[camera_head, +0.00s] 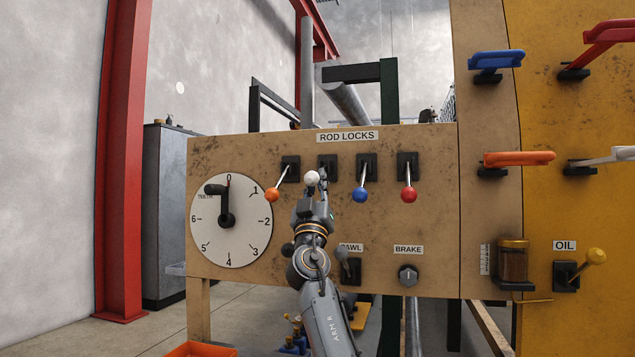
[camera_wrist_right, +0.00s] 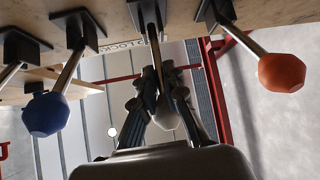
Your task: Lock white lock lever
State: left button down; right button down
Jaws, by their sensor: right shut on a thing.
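The white lock lever (camera_head: 312,178) is the second from the left in the row under the ROD LOCKS label. Its white ball knob sits at the tips of my right gripper (camera_head: 314,192). In the right wrist view my right gripper (camera_wrist_right: 166,100) has its two fingers on either side of the white lever's knob (camera_wrist_right: 166,118), shut on it. The lever's rod comes down from its black mount between the fingers. The fingers hide part of the lever. My left gripper does not show in either view.
An orange lever (camera_head: 272,194) hangs tilted left beside it. A blue lever (camera_head: 360,195) and a red lever (camera_head: 408,194) hang to the right. A numbered dial (camera_head: 240,245) is at left. A BRAKE knob (camera_head: 408,275) and a PAWL lever (camera_head: 349,264) sit below.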

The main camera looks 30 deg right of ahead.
jog(key=shift+w+a+f, duration=0.2)
jog(key=shift+w+f, duration=0.05)
jog(key=shift+f, duration=0.05)
jog(key=c, duration=1.1)
grip_release()
jog(key=shift+w, duration=0.1)
jog(key=shift+s+r, duration=0.2)
jog(key=shift+f, duration=0.1)
jog(key=v, duration=1.2)
